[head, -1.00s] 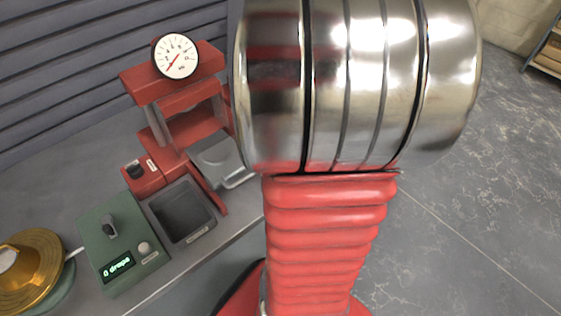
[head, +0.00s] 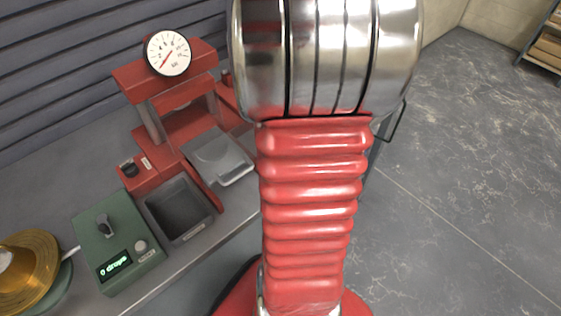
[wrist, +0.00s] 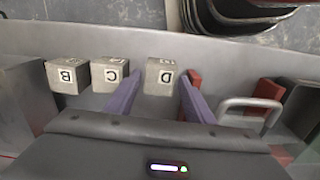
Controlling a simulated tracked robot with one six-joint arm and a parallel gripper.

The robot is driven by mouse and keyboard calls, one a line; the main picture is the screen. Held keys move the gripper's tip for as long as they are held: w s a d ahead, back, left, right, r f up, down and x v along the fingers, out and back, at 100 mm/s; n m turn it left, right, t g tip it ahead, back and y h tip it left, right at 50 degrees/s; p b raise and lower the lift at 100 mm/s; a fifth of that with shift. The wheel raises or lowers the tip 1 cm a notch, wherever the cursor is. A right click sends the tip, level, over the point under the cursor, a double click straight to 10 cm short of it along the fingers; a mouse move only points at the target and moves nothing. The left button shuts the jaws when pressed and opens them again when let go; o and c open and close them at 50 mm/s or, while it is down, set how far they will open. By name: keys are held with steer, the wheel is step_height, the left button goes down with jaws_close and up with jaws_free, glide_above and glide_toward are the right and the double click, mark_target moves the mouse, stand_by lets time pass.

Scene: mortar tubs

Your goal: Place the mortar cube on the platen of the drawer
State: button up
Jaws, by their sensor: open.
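Grey mortar cubes lettered B (wrist: 67,77), C (wrist: 108,74) and D (wrist: 160,77) sit in a row on a grey surface in the wrist view. My gripper (wrist: 160,86) is open, its two purple fingers on either side of the D cube, with visible gaps. I cannot tell how far down the fingers reach. In the head view, the drawer's grey metal platen (head: 218,157) shows at the front of the red press (head: 168,90), with nothing on it. My gripper and the cubes do not show in the head view, where my arm covers the middle.
A dark open bin (head: 178,210) stands in front of the press. A green box (head: 118,245) reading "0 drops" and a brass disc (head: 30,270) are at lower left. In the wrist view, a grey handle (wrist: 250,103) and red parts (wrist: 268,90) lie right of the D cube.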

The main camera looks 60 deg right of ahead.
step_height(320, 180, down, 2)
steer(key=shift+f, duration=0.1)
stand_by(0.5)
steer(key=c, duration=1.1)
step_height(320, 180, up, 10)
steer(key=shift+r, duration=0.1)
stand_by(0.6)
